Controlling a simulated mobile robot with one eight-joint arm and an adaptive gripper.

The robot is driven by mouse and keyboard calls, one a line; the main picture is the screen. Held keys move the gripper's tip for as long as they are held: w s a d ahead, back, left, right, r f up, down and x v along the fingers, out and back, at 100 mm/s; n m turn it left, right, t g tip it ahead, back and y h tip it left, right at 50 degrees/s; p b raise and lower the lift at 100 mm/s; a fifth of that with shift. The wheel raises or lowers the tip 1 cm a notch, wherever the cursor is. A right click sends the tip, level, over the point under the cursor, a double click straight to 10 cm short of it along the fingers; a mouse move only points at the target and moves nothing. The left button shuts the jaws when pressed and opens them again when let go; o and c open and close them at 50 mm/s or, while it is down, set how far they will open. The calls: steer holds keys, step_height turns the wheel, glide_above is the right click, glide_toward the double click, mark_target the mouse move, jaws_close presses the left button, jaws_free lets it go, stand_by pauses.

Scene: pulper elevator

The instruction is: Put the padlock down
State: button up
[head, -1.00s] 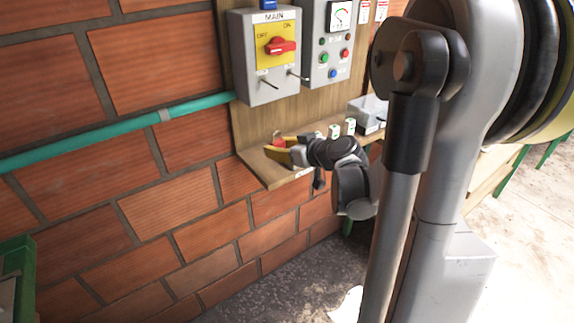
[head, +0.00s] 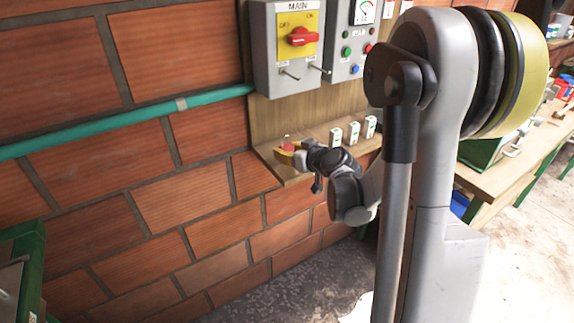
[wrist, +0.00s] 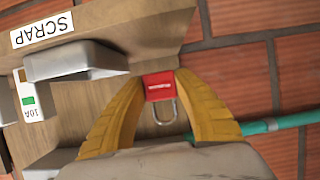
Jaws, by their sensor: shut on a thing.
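The padlock has a red body (wrist: 158,86) and a metal shackle. In the wrist view it sits between the yellow fingers of my gripper (wrist: 160,88), with the shackle pointing toward the palm. My gripper is shut on it. In the head view the padlock is a small red spot (head: 287,144) at my gripper (head: 289,152), over the left end of the wooden shelf (head: 276,166). I cannot tell whether the padlock touches the shelf.
The MAIN switch box (head: 284,70) with its red handle is on the board above the shelf. Several white fuse blocks (head: 353,132) stand right of my gripper. A green pipe (head: 120,121) runs along the brick wall.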

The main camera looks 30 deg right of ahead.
mark_target(287, 166)
steer(key=shift+f+b, duration=0.9)
steer(key=shift+f, duration=1.05)
steer(key=shift+f, duration=0.2)
steer(key=o, duration=0.9)
steer(key=shift+r, duration=0.1)
